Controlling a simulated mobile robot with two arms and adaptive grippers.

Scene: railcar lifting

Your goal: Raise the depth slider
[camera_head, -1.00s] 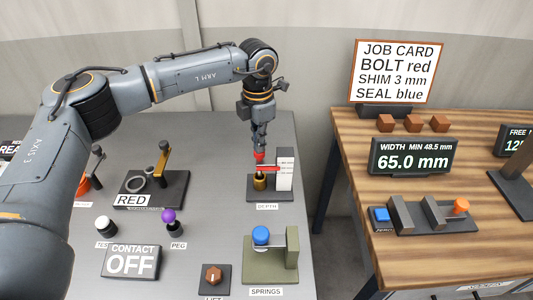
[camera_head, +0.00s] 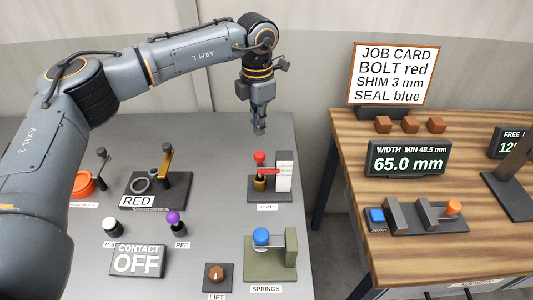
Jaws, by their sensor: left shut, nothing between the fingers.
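The depth slider stands on the DEPTH fixture (camera_head: 257,195) at the right of the grey table. Its red knob (camera_head: 259,157) tops a short stem, with a red pointer bar (camera_head: 268,171) across to a white upright scale (camera_head: 284,172). A brass cylinder (camera_head: 260,184) sits below the knob. My left gripper (camera_head: 260,130) hangs fingers down above the red knob, shut and empty, with a small gap between its tips and the knob. My right gripper is out of view.
The SPRINGS fixture (camera_head: 271,266) with a blue knob stands in front of the depth fixture. The RED fixture (camera_head: 156,188), a purple-knobbed peg (camera_head: 174,220) and a CONTACT OFF sign (camera_head: 137,260) lie left. A wooden table (camera_head: 345,150) stands right, across a gap.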

